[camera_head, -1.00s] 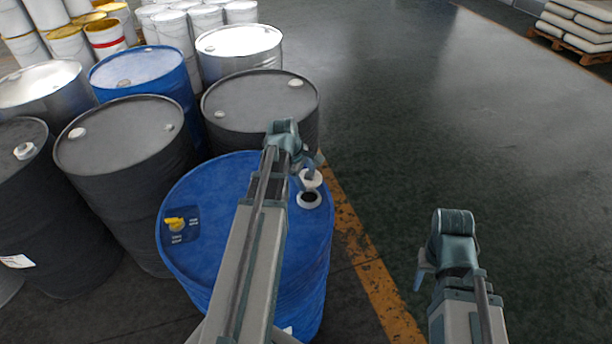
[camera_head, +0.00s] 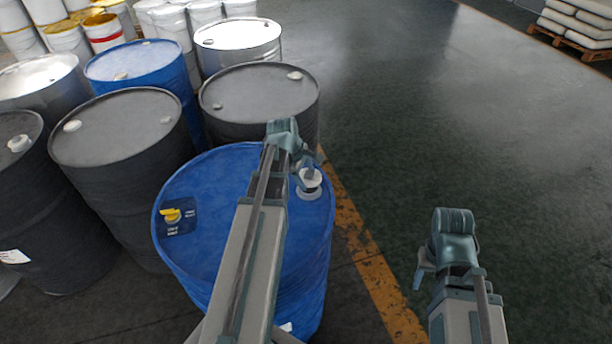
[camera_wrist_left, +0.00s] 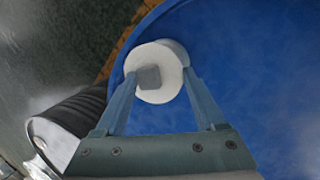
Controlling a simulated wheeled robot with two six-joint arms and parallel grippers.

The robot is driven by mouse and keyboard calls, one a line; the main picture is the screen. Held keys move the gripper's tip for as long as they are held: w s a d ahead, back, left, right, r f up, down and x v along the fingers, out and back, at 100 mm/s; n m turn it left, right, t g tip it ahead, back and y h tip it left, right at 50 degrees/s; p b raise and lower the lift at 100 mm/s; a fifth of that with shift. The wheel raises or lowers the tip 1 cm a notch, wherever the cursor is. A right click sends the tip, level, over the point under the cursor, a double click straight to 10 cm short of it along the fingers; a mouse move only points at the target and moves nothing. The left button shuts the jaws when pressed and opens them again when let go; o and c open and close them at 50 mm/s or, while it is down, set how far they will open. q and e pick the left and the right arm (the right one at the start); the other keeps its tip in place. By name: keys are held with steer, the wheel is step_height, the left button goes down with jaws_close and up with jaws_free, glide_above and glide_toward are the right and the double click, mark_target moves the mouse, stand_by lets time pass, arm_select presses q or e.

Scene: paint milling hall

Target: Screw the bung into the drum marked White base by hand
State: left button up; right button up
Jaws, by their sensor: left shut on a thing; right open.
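The blue drum (camera_head: 215,255) stands upright in front of me, with a dark label (camera_head: 181,228) on its lid whose words are too small to read. The white bung (camera_head: 312,180) is at the white-rimmed opening (camera_head: 307,195) near the lid's right edge and hides the hole. My left gripper (camera_head: 307,172) is shut on it. I cannot tell whether the bung is seated or just above the rim. My right gripper (camera_head: 421,276) is open and empty over the floor.
Dark drums (camera_head: 115,130) (camera_head: 260,95), another blue drum (camera_head: 135,62) and metal drums crowd behind and left. A yellow floor line (camera_head: 375,275) runs alongside; the floor to the right is clear.

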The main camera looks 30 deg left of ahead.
mark_target(305, 181)
arm_select(q)
steer(key=shift+f, duration=0.15)
stand_by(0.3)
steer(key=shift+f+b, duration=0.5)
steer(key=shift+b, duration=0.1)
steer(key=shift+f+b, duration=1.15)
stand_by(0.4)
steer(key=o, duration=1.3)
steer(key=shift+o, duration=0.2)
steer(key=shift+r, duration=0.15)
steer(key=p+v, duration=1.3)
steer(key=shift+r, duration=0.3)
steer(key=shift+s, duration=0.1)
steer(key=shift+c, duration=0.2)
